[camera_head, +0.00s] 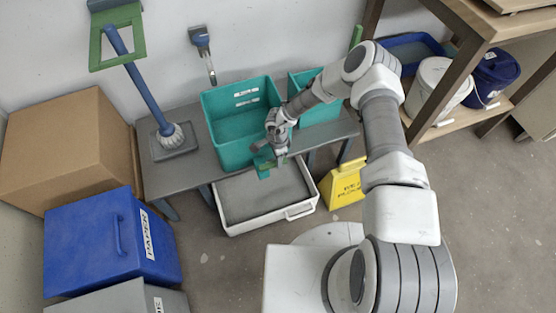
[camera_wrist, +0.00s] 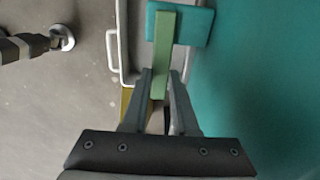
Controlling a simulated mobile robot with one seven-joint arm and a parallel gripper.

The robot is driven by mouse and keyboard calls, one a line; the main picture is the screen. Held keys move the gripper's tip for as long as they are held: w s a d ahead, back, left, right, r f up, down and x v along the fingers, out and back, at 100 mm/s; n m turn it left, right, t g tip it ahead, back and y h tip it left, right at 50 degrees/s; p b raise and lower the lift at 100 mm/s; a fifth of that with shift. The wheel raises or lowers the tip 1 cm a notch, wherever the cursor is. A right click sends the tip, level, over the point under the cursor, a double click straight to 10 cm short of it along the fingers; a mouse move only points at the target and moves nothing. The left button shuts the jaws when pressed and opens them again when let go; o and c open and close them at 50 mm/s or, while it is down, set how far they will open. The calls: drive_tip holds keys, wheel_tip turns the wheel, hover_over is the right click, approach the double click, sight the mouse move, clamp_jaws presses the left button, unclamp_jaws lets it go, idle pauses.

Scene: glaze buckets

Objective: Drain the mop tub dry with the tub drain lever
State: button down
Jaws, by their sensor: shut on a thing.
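A teal tub (camera_head: 218,128) stands on a grey bench, with a white label on its inner back wall too small to read. A second teal tub (camera_head: 318,112) stands to its right, partly behind my arm. My gripper (camera_head: 270,158) is low at the first tub's front right corner. In the wrist view my gripper (camera_wrist: 161,82) is shut on a green lever (camera_wrist: 163,45) that lies between its fingers. The lever meets a teal block (camera_wrist: 192,24) at its far end. The tub's teal wall (camera_wrist: 260,85) fills the right side there. I cannot see liquid in the tub clearly.
A white-rimmed tray (camera_head: 240,228) sits on the floor below the tub. A yellow sign (camera_head: 345,185) stands right of it. Boxes and a blue bin (camera_head: 90,245) crowd the left; a shelf (camera_head: 430,90) stands right.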

drive_tip(key=shift+w, duration=0.1)
drive_tip(key=c, duration=0.7)
unclamp_jaws()
wheel_tip(320, 180, up, 18)
drive_tip(key=p, duration=0.6)
drive_tip(key=shift+f, duration=0.25)
